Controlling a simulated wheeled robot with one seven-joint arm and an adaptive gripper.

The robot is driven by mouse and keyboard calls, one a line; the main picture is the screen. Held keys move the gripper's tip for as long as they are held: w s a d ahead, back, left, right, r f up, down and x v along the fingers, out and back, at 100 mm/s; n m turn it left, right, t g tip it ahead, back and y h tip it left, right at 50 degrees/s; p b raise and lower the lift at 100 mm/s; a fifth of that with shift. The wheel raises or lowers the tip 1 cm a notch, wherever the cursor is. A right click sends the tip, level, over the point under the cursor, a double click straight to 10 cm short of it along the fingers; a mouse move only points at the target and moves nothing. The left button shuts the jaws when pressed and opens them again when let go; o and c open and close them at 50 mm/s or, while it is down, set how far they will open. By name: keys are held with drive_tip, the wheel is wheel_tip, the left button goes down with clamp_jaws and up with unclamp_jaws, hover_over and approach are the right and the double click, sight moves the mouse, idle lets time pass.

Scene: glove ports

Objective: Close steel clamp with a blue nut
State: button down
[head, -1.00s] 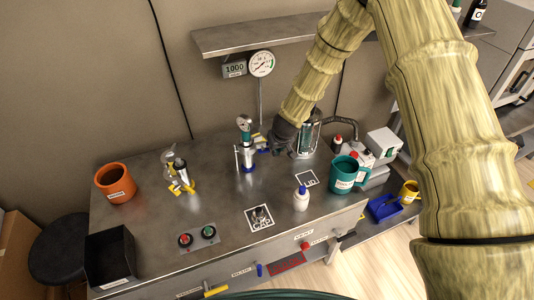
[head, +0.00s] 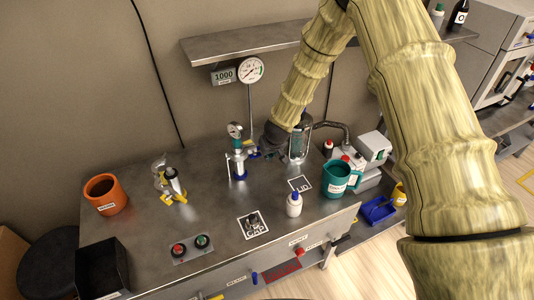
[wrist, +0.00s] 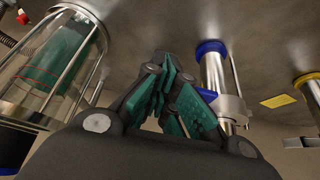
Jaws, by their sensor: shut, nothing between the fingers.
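The steel clamp (wrist: 232,108) with blue parts sits on a slim upright steel column (head: 238,165) that carries a small gauge. In the wrist view the column has a blue ring (wrist: 210,48) at one end, and more blue shows beside the clamp, partly behind my fingers. I cannot tell whether the clamp is open or closed. My gripper (wrist: 165,95) is shut and empty, its teal-padded fingers together just left of the clamp. In the head view my gripper (head: 273,140) is right of the column, close to the blue nut (head: 254,153).
A caged glass vessel (wrist: 60,60) stands close on the other side of my gripper. A second column with yellow parts (head: 175,190) stands to the left. A white bottle (head: 294,204) and teal mug (head: 337,178) stand in front. A shelf (head: 245,43) hangs behind.

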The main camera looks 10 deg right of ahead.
drive_tip(key=s+d+r+b, duration=0.1)
drive_tip(key=s+r+b, duration=0.2)
drive_tip(key=s+r, duration=0.4)
drive_tip(key=shift+s+d+r, duration=0.25)
drive_tip(key=shift+r, duration=0.4)
